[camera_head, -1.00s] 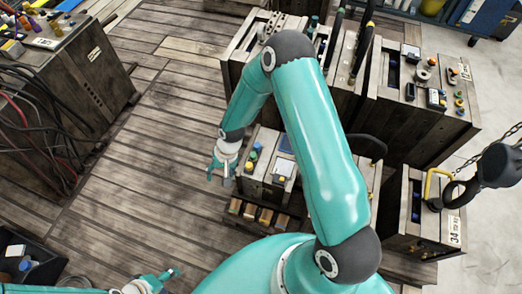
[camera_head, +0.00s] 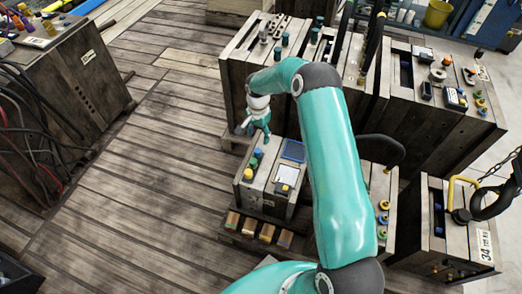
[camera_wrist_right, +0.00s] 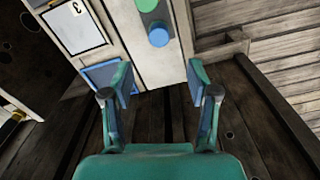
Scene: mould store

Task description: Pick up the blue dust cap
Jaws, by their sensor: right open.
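The blue dust cap (camera_head: 258,153) stands on top of a small wooden box (camera_head: 270,198), in a row with a green cap (camera_head: 253,163) and a yellow cap (camera_head: 248,174). In the right wrist view the blue cap (camera_wrist_right: 158,37) is a round blue knob beside the green one (camera_wrist_right: 147,5). My right gripper (camera_head: 255,131) is open and empty, just beyond the far end of this row. In the wrist view the cap shows between and past the two open fingertips (camera_wrist_right: 160,82), apart from them. My left gripper is out of view.
A blue-rimmed tray (camera_head: 292,150) and a white label plate (camera_head: 287,175) lie on the same box. Taller wooden blocks with fittings (camera_head: 425,130) stand behind and right. Several small wood blocks (camera_head: 266,233) sit at the box's foot. Plank floor (camera_head: 150,190) at left is clear.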

